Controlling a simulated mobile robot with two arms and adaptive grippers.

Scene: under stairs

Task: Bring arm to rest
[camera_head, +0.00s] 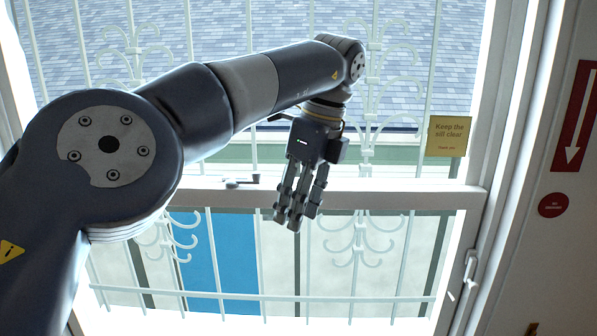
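My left arm (245,85) comes in from the left and reaches across the window, bent down at its wrist. My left gripper (297,215) hangs from it with its dark grey fingers pointing down, in front of the window's middle rail. The fingers look extended and close together, and I see nothing held in them. From this angle I cannot tell whether they are open or shut. I also cannot tell how far they are from the rail. My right arm and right gripper are out of view.
A window with white scrolled bars (362,245) fills the middle. A small window latch (240,183) sits on the rail. A yellow sign (448,136) reads "Keep the sill clear". A handle (469,268) is on the right frame. A red arrow sign (577,118) and red round sign (552,205) are on the right wall.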

